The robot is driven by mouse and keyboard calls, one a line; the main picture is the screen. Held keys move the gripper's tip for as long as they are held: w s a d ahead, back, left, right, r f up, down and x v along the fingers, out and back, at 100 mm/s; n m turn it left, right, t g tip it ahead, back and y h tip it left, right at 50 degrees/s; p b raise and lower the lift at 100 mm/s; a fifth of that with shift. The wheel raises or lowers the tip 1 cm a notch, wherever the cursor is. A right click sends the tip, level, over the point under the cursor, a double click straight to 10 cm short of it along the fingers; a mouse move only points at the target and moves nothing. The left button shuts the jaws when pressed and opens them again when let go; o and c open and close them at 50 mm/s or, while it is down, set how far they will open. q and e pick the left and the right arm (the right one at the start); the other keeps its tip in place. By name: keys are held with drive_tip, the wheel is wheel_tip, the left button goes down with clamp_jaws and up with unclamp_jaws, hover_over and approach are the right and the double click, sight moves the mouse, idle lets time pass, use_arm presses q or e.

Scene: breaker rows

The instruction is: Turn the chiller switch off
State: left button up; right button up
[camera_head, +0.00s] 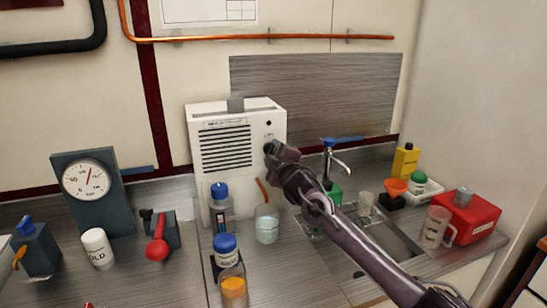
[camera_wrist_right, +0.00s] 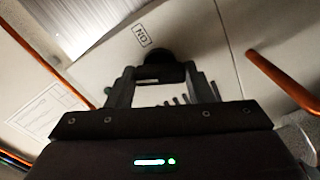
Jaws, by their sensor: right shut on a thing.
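The chiller is a white box (camera_head: 225,145) with a black slatted vent, standing at the back of the counter. Its dark rotary switch (camera_head: 268,147) is on the right side of the front, mostly hidden by my gripper. In the right wrist view the switch is a black knob (camera_wrist_right: 158,56) with an "ON" label beside it, seen upside down. My right gripper (camera_head: 273,152) reaches it from the lower right. In the wrist view its two fingers (camera_wrist_right: 162,74) stand on either side of the knob and are shut on it. My left gripper is not in view.
Bottles (camera_head: 222,205) and a glass beaker (camera_head: 267,224) stand below the chiller. A sink (camera_head: 390,240) with a tap lies under my right arm. A gauge (camera_head: 86,180) stands left; a red box (camera_head: 466,215) stands right. A copper pipe (camera_head: 300,37) runs along the wall.

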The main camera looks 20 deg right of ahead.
drive_tip(key=n+b, duration=0.1)
drive_tip(key=n, duration=0.3)
drive_tip(key=shift+n, duration=0.4)
idle(0.4)
drive_tip(key=o, duration=1)
drive_tip(key=shift+b, duration=0.3)
drive_tip(key=s+b, duration=0.1)
drive_tip(key=s, duration=0.6)
drive_tip(key=shift+s+d+b, duration=0.15)
drive_tip(key=shift+s+b, duration=0.15)
drive_tip(key=shift+s, duration=0.05)
drive_tip(key=shift+f, duration=0.1)
